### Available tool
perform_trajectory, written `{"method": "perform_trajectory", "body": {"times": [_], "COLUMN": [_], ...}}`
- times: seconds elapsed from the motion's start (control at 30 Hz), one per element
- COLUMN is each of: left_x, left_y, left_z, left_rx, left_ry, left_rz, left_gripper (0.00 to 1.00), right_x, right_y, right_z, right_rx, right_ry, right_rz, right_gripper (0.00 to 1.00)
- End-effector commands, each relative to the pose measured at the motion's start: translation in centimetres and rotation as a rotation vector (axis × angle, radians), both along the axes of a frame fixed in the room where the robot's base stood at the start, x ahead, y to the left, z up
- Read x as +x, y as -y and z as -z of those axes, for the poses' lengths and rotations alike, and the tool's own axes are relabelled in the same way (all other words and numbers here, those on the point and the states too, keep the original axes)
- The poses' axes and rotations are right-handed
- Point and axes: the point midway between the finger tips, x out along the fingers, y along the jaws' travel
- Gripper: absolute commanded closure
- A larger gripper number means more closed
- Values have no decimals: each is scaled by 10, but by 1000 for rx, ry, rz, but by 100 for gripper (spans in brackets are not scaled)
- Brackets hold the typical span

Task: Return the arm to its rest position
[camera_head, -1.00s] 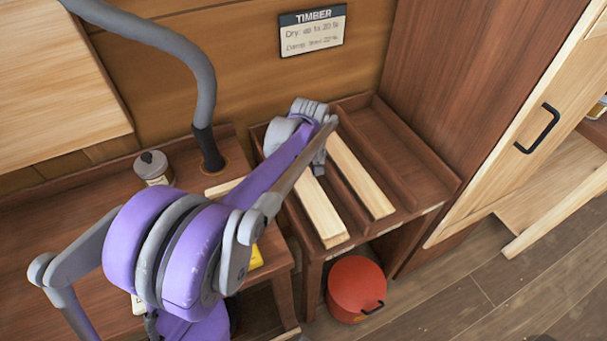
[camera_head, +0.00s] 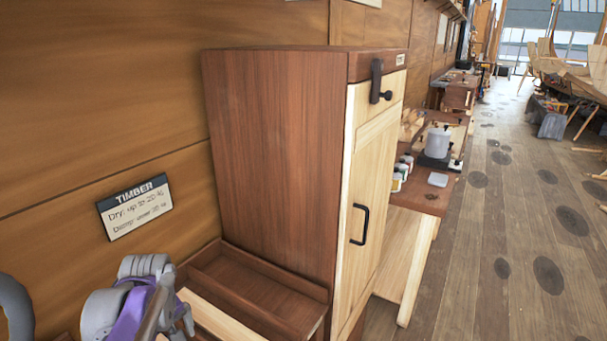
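One of my arms, purple and grey, shows at the bottom left, coming in from the lower left edge. I take it as my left arm. Its grey hand end, my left gripper (camera_head: 184,318), is over the timber tray, close to the left end of a pale timber piece (camera_head: 222,318). The fingertips are hidden or cut off, so I cannot tell whether they are open, shut or touching the timber. My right gripper is not in view.
A tall brown cabinet (camera_head: 275,150) with a pale door and black handle (camera_head: 359,224) stands right of the tray (camera_head: 262,272). A TIMBER sign (camera_head: 135,207) hangs on the wall. A bench with jars (camera_head: 401,172) stands beyond. Open floor lies at right.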

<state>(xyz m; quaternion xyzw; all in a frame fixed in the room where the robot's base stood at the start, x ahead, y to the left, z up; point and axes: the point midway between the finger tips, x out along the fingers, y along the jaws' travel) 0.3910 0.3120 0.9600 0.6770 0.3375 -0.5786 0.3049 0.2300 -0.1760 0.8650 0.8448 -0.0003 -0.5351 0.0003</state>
Motion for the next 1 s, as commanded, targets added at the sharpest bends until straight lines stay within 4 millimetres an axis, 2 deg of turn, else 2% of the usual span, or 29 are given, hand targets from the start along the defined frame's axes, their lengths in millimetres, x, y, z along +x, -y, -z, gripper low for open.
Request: {"method": "perform_trajectory", "body": {"times": [0.03, 0.2, 0.3, 0.43, 0.63, 1.0], "left_x": [-12, -60, -89, -120, -144, -147], "left_y": [16, 69, 94, 117, 133, 135], "left_z": [-6, -5, 2, 15, 30, 32], "left_rx": [5, 44, 77, 121, 166, 172], "left_ry": [21, 113, 169, 231, 284, 290], "left_rz": [74, 387, 567, 758, 913, 931], "left_gripper": [0, 0, 0, 0, 0, 0], "right_x": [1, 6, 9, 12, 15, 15], "right_y": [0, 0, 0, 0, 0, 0], "right_z": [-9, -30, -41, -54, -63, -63], "right_rx": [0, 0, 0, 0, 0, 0], "right_ry": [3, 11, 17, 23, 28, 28], "right_rz": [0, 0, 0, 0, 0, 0], "right_gripper": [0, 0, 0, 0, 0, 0]}}
